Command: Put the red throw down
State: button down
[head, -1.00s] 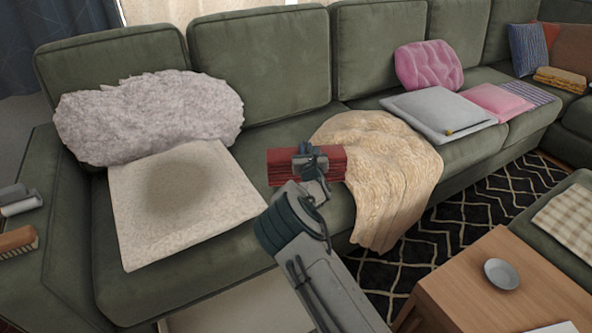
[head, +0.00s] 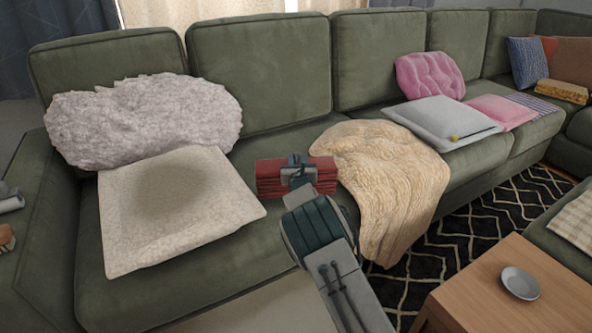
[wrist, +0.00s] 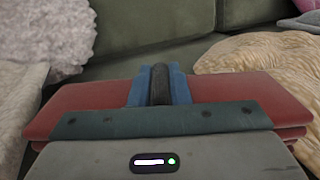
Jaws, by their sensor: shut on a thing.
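The red throw (head: 268,178) is a folded, layered bundle. My gripper (head: 297,172) is shut on its middle, and the throw sticks out on both sides of the jaws. In the head view it appears over the green sofa seat (head: 250,235), between the cream square cushion and the cream blanket. In the wrist view the red throw (wrist: 265,100) spreads left and right behind my gripper (wrist: 160,88). I cannot tell whether its underside touches the seat.
A cream square cushion (head: 170,205) and a fluffy grey-white cushion (head: 140,115) are at left. A cream blanket (head: 390,185) drapes over the seat edge at right. Farther right are a grey cushion (head: 440,120) and pink cushions. A wooden table (head: 500,300) holds a dish (head: 519,283).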

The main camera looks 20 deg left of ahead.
jog(key=shift+f, duration=0.8)
jog(key=shift+f+b, duration=0.2)
jog(key=shift+b, duration=0.1)
jog(key=c, duration=1.4)
grip_release()
jog(key=shift+o, duration=0.2)
jog(key=shift+r, duration=0.1)
jog(key=shift+s+d+p, duration=0.2)
jog(key=shift+s+p, duration=0.3)
jog(key=p+v, duration=0.3)
jog(key=v, duration=0.8)
